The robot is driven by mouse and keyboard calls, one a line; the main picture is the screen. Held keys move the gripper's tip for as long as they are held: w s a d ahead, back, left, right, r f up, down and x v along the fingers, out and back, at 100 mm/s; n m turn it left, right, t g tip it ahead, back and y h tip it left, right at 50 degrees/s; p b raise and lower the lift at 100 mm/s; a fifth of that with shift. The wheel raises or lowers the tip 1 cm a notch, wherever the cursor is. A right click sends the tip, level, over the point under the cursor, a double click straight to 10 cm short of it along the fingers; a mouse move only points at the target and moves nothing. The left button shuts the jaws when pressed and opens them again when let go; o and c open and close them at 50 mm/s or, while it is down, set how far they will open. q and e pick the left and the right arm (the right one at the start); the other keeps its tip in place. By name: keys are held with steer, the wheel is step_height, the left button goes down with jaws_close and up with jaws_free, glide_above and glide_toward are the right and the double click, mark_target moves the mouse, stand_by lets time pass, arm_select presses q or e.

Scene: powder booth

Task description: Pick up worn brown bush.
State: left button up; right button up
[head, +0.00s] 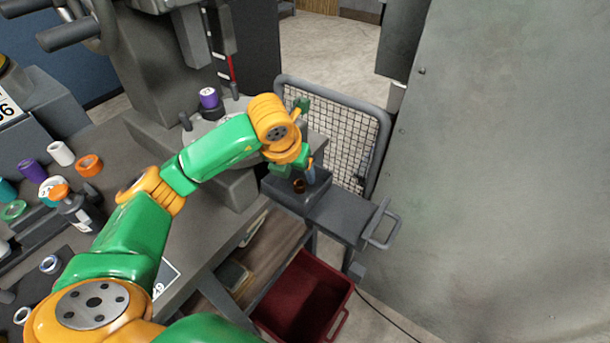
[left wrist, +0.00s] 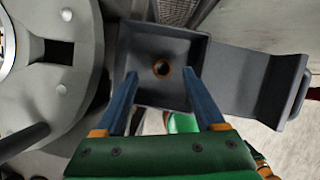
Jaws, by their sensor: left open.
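The worn brown bush (head: 299,186) is a small brown ring with a dark hole. It sits inside a grey square tray (head: 284,198). In the left wrist view the bush (left wrist: 162,69) lies near the middle of the tray floor, and the tray's rim (left wrist: 205,50) surrounds it. My left gripper (head: 304,172) is above the tray. In the left wrist view its two blue fingers (left wrist: 160,85) are spread wide, one to each side below the bush, with nothing between them. The bush appears apart from the fingers. My right gripper is not in view.
A grey shelf with a handle (head: 381,225) adjoins the tray on the right. A wire mesh guard (head: 350,150) stands behind it. A red bin (head: 303,298) is below. Several coloured rings and a dark bottle (head: 80,215) crowd the bench at left. A purple piece (head: 209,98) stands by the machine.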

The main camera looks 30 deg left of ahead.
mark_target(299, 182)
arm_select(q)
step_height(299, 182, down, 2)
steer(key=shift+f+p, duration=0.25)
steer(key=shift+p, duration=0.45)
steer(key=shift+x, duration=1.1)
steer(key=shift+w+d, duration=0.1)
steer(key=shift+w, duration=0.25)
steer(key=shift+s+r, duration=0.1)
steer(key=shift+s, duration=0.1)
jaws_close()
steer(key=shift+w, duration=0.1)
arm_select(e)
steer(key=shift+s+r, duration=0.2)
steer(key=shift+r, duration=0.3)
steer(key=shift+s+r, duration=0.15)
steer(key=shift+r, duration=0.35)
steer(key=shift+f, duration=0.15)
